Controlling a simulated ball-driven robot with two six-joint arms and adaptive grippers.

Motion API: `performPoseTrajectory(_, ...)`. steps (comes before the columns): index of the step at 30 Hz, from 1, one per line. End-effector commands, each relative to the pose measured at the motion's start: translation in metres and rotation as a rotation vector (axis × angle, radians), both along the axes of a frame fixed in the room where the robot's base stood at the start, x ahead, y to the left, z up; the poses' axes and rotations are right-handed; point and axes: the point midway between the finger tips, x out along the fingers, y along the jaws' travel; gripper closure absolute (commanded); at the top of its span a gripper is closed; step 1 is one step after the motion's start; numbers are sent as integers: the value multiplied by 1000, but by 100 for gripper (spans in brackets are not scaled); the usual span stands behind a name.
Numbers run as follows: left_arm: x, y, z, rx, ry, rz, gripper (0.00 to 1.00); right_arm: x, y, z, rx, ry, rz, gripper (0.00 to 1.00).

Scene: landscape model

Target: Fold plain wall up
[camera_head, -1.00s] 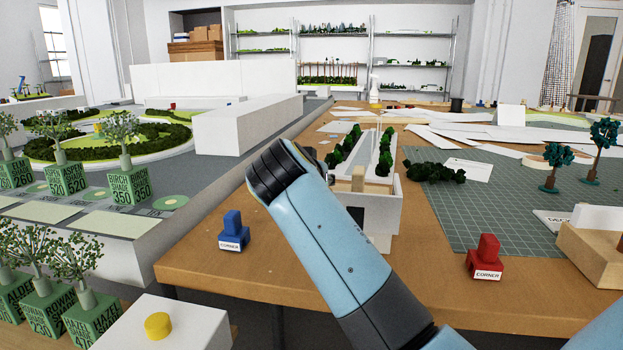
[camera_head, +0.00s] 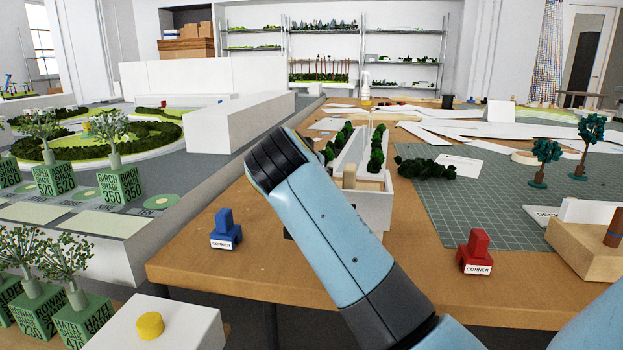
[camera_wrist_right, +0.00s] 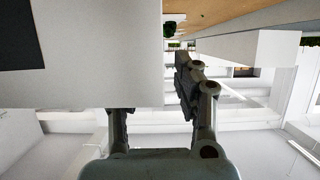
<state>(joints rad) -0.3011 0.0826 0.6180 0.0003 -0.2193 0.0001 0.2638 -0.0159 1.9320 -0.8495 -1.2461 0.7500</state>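A white-walled model (camera_head: 376,212) with green hedges along its top stands on the wooden table, partly hidden behind my blue right arm. I cannot tell which of its walls is the plain one. In the right wrist view a large white panel (camera_wrist_right: 95,60) with a dark square at its left fills the upper left. My right gripper (camera_wrist_right: 155,95) has its fingers apart; the right finger is beside the panel's edge, and the left finger is partly hidden by the panel. In the head view this gripper is hidden. My left gripper is not in view.
A blue stamp (camera_head: 225,229) and a red stamp (camera_head: 474,252) marked "CORNER" stand left and right of my arm. White sheets lie farther back.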

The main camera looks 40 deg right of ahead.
Motion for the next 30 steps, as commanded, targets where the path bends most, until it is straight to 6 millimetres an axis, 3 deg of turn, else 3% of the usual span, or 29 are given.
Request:
performPoseTrajectory(6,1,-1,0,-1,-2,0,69,0,0,46,2,-7,0,69)
performPoseTrajectory(12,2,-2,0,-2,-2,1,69,1,0,78,2,-3,1,69)
performPoseTrajectory(18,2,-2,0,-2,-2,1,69,0,0,88,2,-1,1,69)
performPoseTrajectory(30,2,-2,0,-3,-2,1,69,0,0,87,1,0,1,69)
